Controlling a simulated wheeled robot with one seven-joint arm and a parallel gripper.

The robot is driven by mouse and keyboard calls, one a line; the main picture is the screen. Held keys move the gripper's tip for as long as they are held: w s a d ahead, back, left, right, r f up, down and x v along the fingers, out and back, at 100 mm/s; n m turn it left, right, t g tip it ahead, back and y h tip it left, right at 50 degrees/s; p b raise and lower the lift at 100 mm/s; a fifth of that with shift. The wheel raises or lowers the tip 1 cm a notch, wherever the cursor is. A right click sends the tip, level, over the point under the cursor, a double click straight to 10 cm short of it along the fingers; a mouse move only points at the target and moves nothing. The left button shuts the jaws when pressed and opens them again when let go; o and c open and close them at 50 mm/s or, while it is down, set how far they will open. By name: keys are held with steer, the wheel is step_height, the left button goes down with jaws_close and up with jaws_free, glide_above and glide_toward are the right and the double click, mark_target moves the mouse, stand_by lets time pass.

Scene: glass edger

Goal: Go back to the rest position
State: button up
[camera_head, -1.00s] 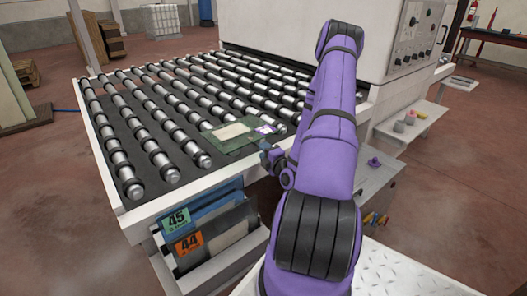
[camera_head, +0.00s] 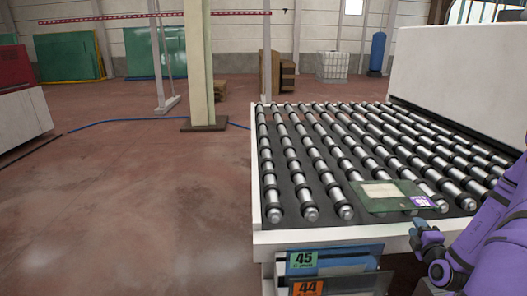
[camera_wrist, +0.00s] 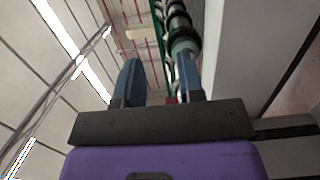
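My purple arm reaches in from the right edge in the head view. My gripper (camera_head: 422,228) is at the front rim of the roller table (camera_head: 325,236), close to a dark green glass piece (camera_head: 372,206). The glass lies flat on the front rollers and bears a pale label and a purple-and-white one. In the wrist view my gripper (camera_wrist: 158,68) has its two blue-grey fingers apart, with nothing visible between them. A roller shows behind the right finger.
Panels marked 45 (camera_head: 303,260) and 44 (camera_head: 308,288) stand below the table front. The white machine (camera_head: 455,75) is at the right. A pillar (camera_head: 200,70) and a blue hose (camera_head: 120,119) are at the back. Open floor (camera_head: 130,210) lies to the left.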

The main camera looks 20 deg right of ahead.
steer(key=w+a+r+n+t+y, duration=0.2)
steer(key=w+a+r+n+y, duration=0.3)
steer(key=a+r+n+y, duration=0.15)
steer(key=a+r+n+g+y, duration=0.5)
steer(key=a+r+n+y, duration=0.25)
steer(key=a+n, duration=0.4)
steer(key=a+r+n+g+y, duration=0.6)
steer(key=a+r+n, duration=0.3)
steer(key=a+n, duration=0.25)
steer(key=s+a+r+n+g+h, duration=0.35)
steer(key=s+n, duration=0.25)
steer(key=n, duration=0.2)
steer(key=s+a+r+n+g+h, duration=0.2)
steer(key=s+a+n+g, duration=0.1)
steer(key=s+a+n, duration=0.3)
steer(key=s+d+r+n+t+h, duration=0.3)
steer(key=s+r+n+h, duration=0.5)
steer(key=n, duration=0.6)
steer(key=shift+s+d+t, duration=0.15)
steer(key=shift+s+t, duration=0.05)
steer(key=shift+t, duration=0.15)
steer(key=shift+s+d+r+n, duration=0.1)
steer(key=shift+n, duration=0.15)
steer(key=shift+c, duration=1.1)
steer(key=shift+r, duration=0.1)
steer(key=c, duration=0.4)
jaws_close()
